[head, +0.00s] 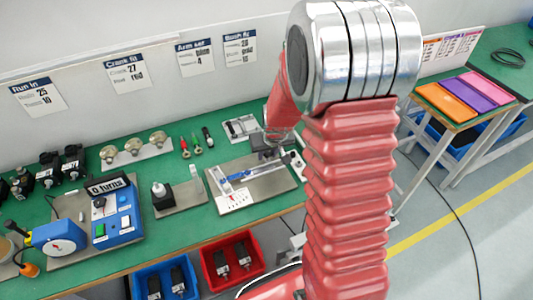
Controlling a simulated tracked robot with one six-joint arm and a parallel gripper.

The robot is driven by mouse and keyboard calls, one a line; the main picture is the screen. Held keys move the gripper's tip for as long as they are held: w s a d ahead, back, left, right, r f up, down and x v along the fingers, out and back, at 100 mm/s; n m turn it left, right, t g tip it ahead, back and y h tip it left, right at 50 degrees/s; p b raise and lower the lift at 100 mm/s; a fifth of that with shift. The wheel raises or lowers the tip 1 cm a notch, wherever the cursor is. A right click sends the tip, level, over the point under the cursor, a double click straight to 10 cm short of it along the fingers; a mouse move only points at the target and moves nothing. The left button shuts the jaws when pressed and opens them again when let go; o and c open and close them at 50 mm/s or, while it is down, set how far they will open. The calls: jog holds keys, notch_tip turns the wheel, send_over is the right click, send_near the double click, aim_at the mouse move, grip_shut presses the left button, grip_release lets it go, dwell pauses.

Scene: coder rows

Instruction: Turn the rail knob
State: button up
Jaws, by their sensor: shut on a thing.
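The rail fixture sits on a grey plate (278,184) on the green bench, with a clear and blue rail (238,176) running along it. My gripper (267,154) is at the back right end of this rail, small and dark in the picture. It is shut on what appears to be the rail knob, which its fingers and my arm largely hide. The knob's angle cannot be made out. A white card with red marks (236,198) lies at the plate's front left.
Red (231,260) and blue bins stand below the bench edge.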

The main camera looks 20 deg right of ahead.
jog(key=o, duration=1)
jog(key=shift+r, duration=0.1)
jog(key=shift+v, duration=6.8)
jog(key=shift+n+t+y, duration=0.3)
jog(key=shift+n+t, duration=0.3)
jog(key=shift+n, duration=0.3)
jog(key=shift+s+a+r, duration=1.75)
jog(key=shift+s+r, duration=0.25)
jog(key=shift+s, duration=1.25)
jog(key=shift+s+a+r, duration=1.75)
jog(key=shift+s+r, duration=0.3)
jog(key=shift+s, duration=1.2)
jog(key=shift+s+a+r, duration=1.75)
jog(key=shift+s+r, duration=0.25)
jog(key=shift+s, duration=1.25)
